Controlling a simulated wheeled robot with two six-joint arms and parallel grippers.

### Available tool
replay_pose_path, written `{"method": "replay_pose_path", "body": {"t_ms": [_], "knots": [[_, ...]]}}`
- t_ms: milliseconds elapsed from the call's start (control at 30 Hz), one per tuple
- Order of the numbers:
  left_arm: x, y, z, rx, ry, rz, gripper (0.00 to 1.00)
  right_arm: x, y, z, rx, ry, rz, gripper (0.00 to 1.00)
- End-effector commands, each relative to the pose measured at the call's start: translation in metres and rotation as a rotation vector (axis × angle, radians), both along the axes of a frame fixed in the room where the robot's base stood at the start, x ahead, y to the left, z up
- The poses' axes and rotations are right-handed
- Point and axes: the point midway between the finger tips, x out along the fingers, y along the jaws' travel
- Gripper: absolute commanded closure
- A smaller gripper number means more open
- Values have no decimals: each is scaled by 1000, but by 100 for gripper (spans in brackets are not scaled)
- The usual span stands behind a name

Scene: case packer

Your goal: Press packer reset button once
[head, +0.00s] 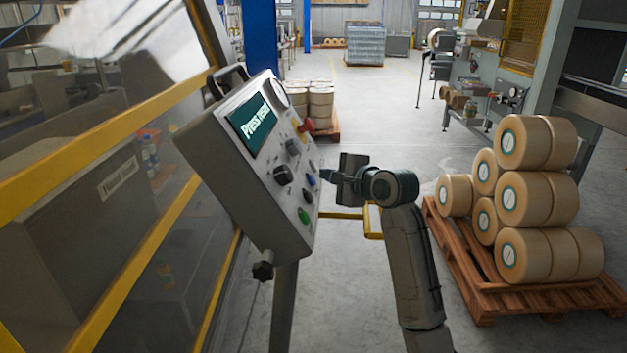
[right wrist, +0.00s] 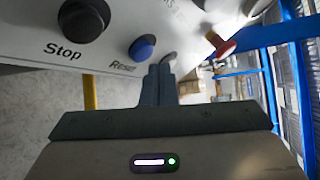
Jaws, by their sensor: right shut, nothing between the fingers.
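The packer's control panel (head: 240,165) is tilted at left centre in the head view, its screen (head: 250,124) reading "Press reset". The blue button (head: 311,180) is on its face; in the right wrist view the blue button (right wrist: 142,47) has the label "Reset" beside it. My right gripper (head: 328,174) is shut and empty, fingers pointing at the panel close to the blue button. In the right wrist view the fingertips (right wrist: 159,70) lie just right of and below the button. I cannot tell whether they touch the panel. My left gripper is not in view.
A black button (right wrist: 84,19) labelled "Stop", a green button (head: 304,215) and a red knob (head: 306,126) are on the same panel. A yellow-framed guard (head: 110,130) stands left. A pallet (head: 480,290) with stacked rolls (head: 525,200) stands right. Open floor lies behind.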

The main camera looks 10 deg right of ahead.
Motion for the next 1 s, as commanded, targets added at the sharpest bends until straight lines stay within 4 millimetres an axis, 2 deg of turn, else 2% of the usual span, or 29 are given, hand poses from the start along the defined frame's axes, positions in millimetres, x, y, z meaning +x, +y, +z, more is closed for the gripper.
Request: {"method": "replay_pose_path", "body": {"t_ms": [367,633,1000], "knots": [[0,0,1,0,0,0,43,0,0,0,0,0,0,100],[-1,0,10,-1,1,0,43,2,7,-2,2,0,2,100],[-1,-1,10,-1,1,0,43,2,7,-4,0,0,0,100]]}}
